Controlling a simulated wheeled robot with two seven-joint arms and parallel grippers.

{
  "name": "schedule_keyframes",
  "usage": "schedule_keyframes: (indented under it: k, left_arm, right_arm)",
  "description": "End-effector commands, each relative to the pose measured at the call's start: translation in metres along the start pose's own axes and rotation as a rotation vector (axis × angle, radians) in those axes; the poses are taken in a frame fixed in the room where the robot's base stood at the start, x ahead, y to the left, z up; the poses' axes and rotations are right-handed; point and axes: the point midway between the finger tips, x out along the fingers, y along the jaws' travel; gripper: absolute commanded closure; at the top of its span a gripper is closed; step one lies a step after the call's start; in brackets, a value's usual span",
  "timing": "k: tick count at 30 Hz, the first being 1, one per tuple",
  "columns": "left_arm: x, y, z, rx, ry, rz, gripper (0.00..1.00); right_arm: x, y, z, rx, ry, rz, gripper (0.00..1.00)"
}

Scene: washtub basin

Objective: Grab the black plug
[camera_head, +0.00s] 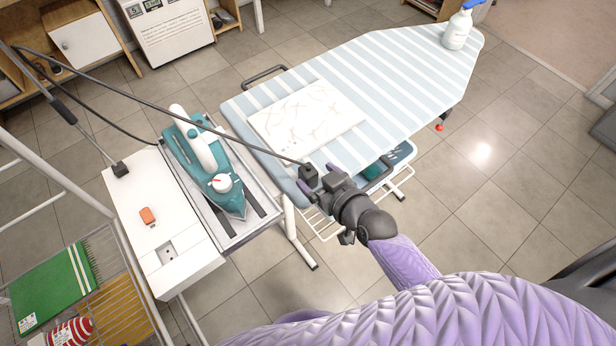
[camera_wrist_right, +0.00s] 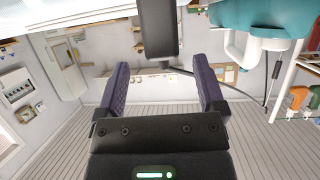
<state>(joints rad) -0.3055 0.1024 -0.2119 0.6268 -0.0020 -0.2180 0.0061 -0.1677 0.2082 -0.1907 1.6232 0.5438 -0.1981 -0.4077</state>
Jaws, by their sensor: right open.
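The black plug (camera_head: 309,177) is at the left corner of the ironing board, at the end of a long black cable. My right gripper (camera_head: 319,178) is open right at the plug, one purple finger to each side of it. In the right wrist view the plug (camera_wrist_right: 157,30) is a dark block at the top, between the lines of the two fingers. The right gripper's fingers (camera_wrist_right: 160,72) stand wide apart there, with visible gaps to the plug. I cannot tell how deep the plug sits between them. My left gripper is not in view.
The striped ironing board (camera_head: 415,65) carries a pale patterned cloth (camera_head: 305,117) and a spray bottle (camera_head: 457,30). A teal iron (camera_head: 205,165) rests on its stand beside a white box with a socket (camera_head: 168,250). Another black cable end (camera_head: 120,170) sits on that box.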

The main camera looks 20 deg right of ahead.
Motion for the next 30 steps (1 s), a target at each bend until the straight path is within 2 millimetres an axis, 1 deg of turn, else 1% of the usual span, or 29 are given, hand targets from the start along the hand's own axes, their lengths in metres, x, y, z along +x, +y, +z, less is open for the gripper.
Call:
schedule_keyframes:
  k: [1, 3, 6, 12, 13, 25, 26, 30]
  left_arm:
    - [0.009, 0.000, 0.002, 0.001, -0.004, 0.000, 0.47]
    - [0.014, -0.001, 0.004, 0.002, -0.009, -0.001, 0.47]
    - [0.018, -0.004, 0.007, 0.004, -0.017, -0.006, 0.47]
    - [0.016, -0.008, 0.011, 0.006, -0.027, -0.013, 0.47]
    - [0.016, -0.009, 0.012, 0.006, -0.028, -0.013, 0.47]
    - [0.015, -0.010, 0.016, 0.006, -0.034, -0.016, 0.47]
    - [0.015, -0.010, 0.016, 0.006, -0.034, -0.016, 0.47]
    - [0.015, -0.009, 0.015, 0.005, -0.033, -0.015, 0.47]
  right_arm:
    - [0.013, -0.002, 0.003, 0.003, 0.003, 0.001, 0.12]
    - [0.026, -0.003, 0.003, 0.002, 0.000, 0.000, 0.12]
    - [0.037, -0.003, 0.001, 0.001, 0.001, 0.000, 0.12]
    - [0.037, -0.003, -0.001, 0.000, 0.000, 0.000, 0.12]
    - [0.037, -0.003, -0.001, 0.000, 0.000, 0.000, 0.14]
    - [0.037, -0.002, -0.001, -0.001, 0.000, 0.001, 0.99]
    - [0.037, -0.002, -0.001, -0.001, 0.000, 0.001, 1.00]
    - [0.037, -0.002, -0.001, -0.001, 0.000, 0.001, 1.00]
